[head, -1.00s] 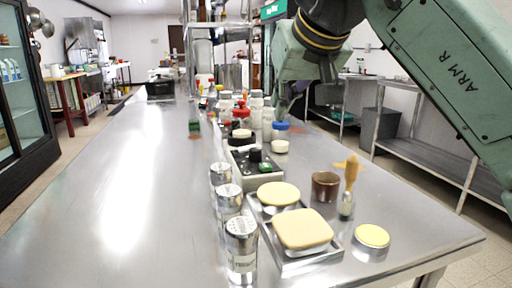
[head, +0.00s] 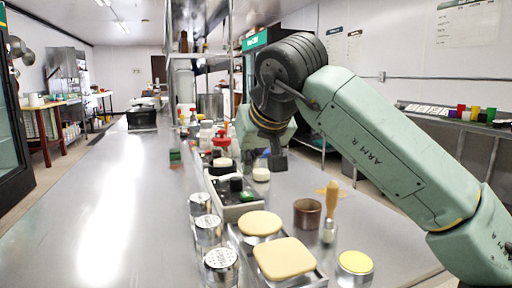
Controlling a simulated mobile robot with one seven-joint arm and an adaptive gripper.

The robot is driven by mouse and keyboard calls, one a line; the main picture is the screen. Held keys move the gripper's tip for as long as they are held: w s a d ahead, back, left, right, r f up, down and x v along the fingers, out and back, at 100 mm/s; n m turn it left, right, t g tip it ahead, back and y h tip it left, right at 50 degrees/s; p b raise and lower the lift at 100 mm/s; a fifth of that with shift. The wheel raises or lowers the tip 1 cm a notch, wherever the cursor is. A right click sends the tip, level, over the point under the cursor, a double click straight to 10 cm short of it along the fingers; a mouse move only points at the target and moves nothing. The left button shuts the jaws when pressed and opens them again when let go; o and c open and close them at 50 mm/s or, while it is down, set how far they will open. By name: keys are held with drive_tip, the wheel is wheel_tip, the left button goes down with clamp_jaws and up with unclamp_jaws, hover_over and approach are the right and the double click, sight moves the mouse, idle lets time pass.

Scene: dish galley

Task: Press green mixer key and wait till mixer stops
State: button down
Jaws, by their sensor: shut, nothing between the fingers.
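The mixer (head: 222,187) is a low grey box on the steel counter, with a black top part and a dark knob (head: 236,184). Its green key (head: 246,196) is on the near right part of the top, beside the knob. A pale round lid or vessel (head: 222,163) sits at its far end; I cannot tell whether it turns. My gripper (head: 278,164) points down to the right of the mixer and beyond the green key, apart from it. The fingers are shut and empty, and small in the picture.
Several metal shakers (head: 207,231) stand left of a tray (head: 306,281) with pale sponges. A brown cup (head: 307,213), a wooden-handled brush (head: 331,207) and a yellow-topped tin (head: 355,264) stand right. Bottles crowd behind the mixer.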

sight(250, 195)
drive_tip(key=shift+f, duration=2)
